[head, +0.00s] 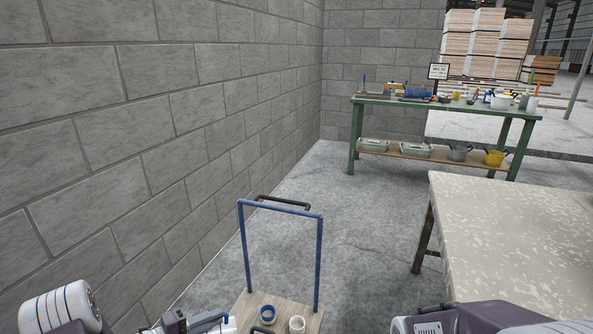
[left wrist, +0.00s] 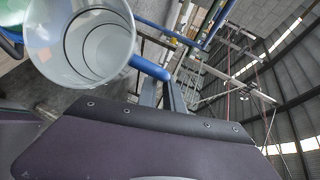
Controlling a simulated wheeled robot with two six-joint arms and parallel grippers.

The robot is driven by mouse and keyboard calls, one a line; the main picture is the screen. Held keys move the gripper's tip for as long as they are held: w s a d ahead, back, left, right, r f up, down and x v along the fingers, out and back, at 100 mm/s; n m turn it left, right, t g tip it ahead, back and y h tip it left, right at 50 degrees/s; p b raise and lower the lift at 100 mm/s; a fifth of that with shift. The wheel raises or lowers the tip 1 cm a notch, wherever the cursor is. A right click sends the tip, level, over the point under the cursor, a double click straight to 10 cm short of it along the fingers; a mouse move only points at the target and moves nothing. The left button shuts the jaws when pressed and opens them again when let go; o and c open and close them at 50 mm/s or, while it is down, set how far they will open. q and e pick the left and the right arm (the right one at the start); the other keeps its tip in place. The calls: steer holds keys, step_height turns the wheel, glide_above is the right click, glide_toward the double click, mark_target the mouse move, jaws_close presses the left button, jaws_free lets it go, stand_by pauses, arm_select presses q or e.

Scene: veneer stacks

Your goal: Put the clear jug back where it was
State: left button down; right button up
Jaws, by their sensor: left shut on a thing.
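A clear jug with a blue handle is in my left gripper (head: 198,323), low in the head view. Only a pale piece of the jug (head: 230,325) shows there, at the bottom edge. In the left wrist view the clear jug (left wrist: 85,42) is large at upper left, its round opening facing the camera. The gripper is shut on its blue handle (left wrist: 150,68). The jug is held up; what is under it is hidden. My right arm shows at the bottom right of the head view, but its gripper is out of frame.
A pale table (head: 520,230) is at right. A green workbench (head: 400,102) with tools and containers stands farther back. A block wall lines the left.

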arm_select(q)
steer(key=s+d+r+m+g+h+p, duration=0.1)
steer(key=s+d+r, duration=0.25)
steer(key=s, duration=0.65)
step_height(320, 180, up, 19)
steer(key=p, duration=2.4)
steer(key=shift+d, duration=0.3)
steer(key=shift+w+f, duration=0.1)
steer(key=shift+g, duration=0.3)
